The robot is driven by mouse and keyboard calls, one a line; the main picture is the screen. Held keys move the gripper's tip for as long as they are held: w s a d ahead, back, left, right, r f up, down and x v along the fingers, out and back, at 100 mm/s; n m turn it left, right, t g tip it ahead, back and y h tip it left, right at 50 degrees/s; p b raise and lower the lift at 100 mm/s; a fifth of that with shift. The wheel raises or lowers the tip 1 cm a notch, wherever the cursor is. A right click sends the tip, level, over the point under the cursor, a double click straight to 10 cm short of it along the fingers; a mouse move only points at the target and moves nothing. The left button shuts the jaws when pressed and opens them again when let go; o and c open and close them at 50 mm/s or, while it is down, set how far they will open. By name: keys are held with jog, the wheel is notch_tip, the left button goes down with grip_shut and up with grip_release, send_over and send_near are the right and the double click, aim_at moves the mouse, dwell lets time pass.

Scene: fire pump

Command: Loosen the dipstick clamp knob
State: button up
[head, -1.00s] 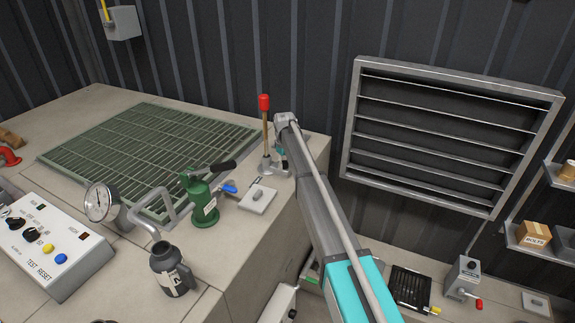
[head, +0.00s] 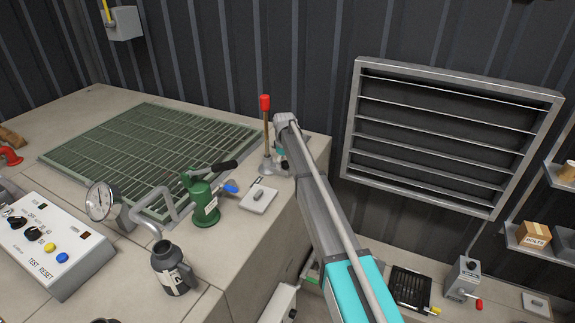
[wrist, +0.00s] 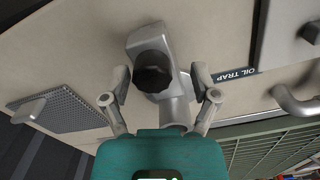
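The dipstick with its red grip (head: 265,104) stands upright in a grey metal clamp base (head: 274,167) at the back right corner of the bench in the head view. In the wrist view the black round clamp knob (wrist: 153,72) sits on the pale metal clamp (wrist: 178,107). My gripper (wrist: 160,72) is open, with one finger on each side of the knob and a visible gap on both sides. Nothing is held. In the head view my arm hides the knob and most of my gripper.
A small plate with a handle (head: 258,198), a green hand pump (head: 204,200) and a blue lever (head: 230,188) stand near the clamp. A green grate (head: 140,150) lies left. A louvre (head: 440,130) is on the wall to the right.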

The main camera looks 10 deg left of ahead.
jog(key=shift+w+d, duration=0.1)
jog(key=shift+d, duration=0.1)
jog(key=shift+s+d, duration=0.25)
jog(key=shift+s, duration=0.05)
jog(key=s+d+r+m+p, duration=0.1)
jog(key=s+d+m, duration=0.2)
jog(key=s+d, duration=0.6)
jog(key=s+d+r+m+p, duration=0.2)
jog(key=s+d, duration=0.7)
jog(key=s, duration=0.9)
jog(key=s+d+r+m+p, duration=0.2)
jog(key=s+d+m, duration=0.3)
jog(key=s+d, duration=0.5)
jog(key=s, duration=0.3)
jog(key=shift+s+m, duration=0.35)
jog(key=shift+m, duration=0.05)
